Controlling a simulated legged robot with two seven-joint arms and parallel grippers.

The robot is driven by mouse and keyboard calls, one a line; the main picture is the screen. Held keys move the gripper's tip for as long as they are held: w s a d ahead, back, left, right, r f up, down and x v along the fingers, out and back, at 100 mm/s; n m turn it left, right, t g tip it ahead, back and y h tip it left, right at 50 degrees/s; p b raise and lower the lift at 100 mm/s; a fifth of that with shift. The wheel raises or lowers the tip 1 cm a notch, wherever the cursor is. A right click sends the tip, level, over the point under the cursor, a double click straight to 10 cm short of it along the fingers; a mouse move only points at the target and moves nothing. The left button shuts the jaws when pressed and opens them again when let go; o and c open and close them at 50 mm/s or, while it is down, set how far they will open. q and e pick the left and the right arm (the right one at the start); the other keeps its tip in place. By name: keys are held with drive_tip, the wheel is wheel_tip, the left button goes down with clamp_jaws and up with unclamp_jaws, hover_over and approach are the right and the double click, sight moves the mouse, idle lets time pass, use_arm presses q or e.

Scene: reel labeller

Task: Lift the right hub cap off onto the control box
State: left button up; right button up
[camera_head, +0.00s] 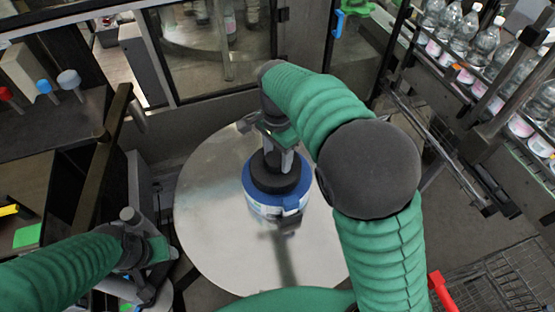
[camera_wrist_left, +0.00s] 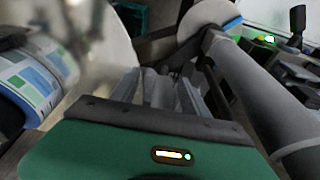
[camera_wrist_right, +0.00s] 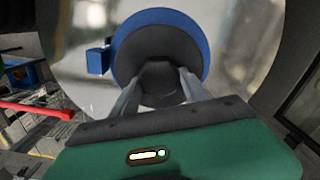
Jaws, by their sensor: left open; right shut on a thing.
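The black hub cap (camera_head: 276,182) is a stepped disc with a narrower knob, on or just above a blue-rimmed reel (camera_head: 262,206) over the round metal plate (camera_head: 215,215). I cannot tell whether a gap separates cap and reel. My right gripper (camera_head: 279,160) points down, shut on the cap's knob. In the right wrist view its fingers (camera_wrist_right: 160,88) flank the knob of the black cap (camera_wrist_right: 160,45), inside the blue rim (camera_wrist_right: 203,30). My left gripper (camera_wrist_left: 165,90) is open and empty at the lower left, away from the cap. I cannot surely identify the control box.
A dark cabinet top (camera_head: 60,115) with red, blue and grey knobs stands at the upper left. A glass-fronted frame (camera_head: 215,45) closes the back. Bottles (camera_head: 455,35) line a rail at the upper right. The metal plate's left side is clear.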

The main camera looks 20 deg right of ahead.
wheel_tip(320, 180, up, 10)
drive_tip(key=b, duration=0.1)
wheel_tip(320, 180, up, 7)
drive_tip(key=p, duration=0.7)
hover_over(276, 157)
drive_tip(key=shift+d+f, duration=0.1)
drive_tip(key=shift+f, duration=0.15)
drive_tip(key=shift+f, duration=0.1)
